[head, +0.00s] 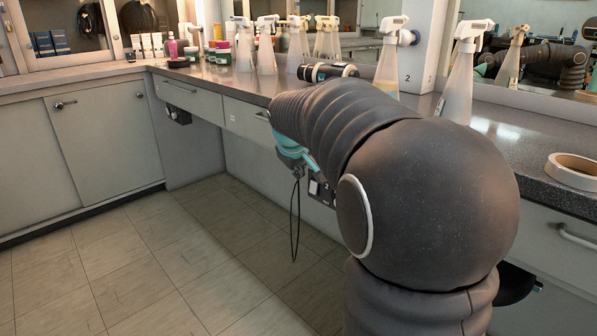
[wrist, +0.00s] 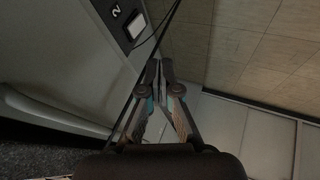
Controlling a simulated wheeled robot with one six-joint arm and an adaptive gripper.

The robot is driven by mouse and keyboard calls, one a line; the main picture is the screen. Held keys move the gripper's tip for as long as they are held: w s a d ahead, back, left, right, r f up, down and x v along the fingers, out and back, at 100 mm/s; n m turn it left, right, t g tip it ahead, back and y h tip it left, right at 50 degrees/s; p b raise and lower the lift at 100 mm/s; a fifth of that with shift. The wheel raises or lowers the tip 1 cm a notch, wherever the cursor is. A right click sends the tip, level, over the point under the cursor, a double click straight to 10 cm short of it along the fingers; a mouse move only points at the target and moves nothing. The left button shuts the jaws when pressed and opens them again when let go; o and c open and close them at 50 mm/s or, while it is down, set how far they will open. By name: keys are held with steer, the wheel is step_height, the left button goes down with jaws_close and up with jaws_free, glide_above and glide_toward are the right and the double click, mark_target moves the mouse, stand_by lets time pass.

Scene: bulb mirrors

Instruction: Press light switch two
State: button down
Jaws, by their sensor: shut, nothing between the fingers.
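Light switch two is a pale rocker (wrist: 136,25) in a dark panel, with a "2" printed beside it, at the top of the wrist view. In the head view its dark box (head: 321,190) shows under the counter front, partly behind my arm. My gripper (wrist: 158,72) is shut and empty, with its fingertips together below and right of the switch in the wrist view. The tips look apart from the rocker, though depth is hard to judge. In the head view my arm hides most of the gripper.
A thin black cord (head: 295,220) hangs beside the switch box and crosses near the fingertips in the wrist view. Another dark box (head: 178,116) sits under the counter further left. Spray bottles (head: 391,55) and a tape roll (head: 573,170) stand on the counter (head: 520,150). The floor (head: 140,265) is clear.

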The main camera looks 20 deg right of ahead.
mark_target(314, 187)
steer(key=shift+s+a+f+p, duration=0.2)
steer(key=shift+a+f+p, duration=0.05)
steer(key=shift+f+p, duration=0.4)
steer(key=w+d+f, duration=0.2)
steer(key=f, duration=0.1)
steer(key=w+d+f, duration=0.2)
steer(key=f, duration=0.1)
steer(key=w+d+f+b, duration=0.1)
steer(key=w+d+f, duration=0.1)
steer(key=f, duration=0.1)
steer(key=shift+d, duration=0.25)
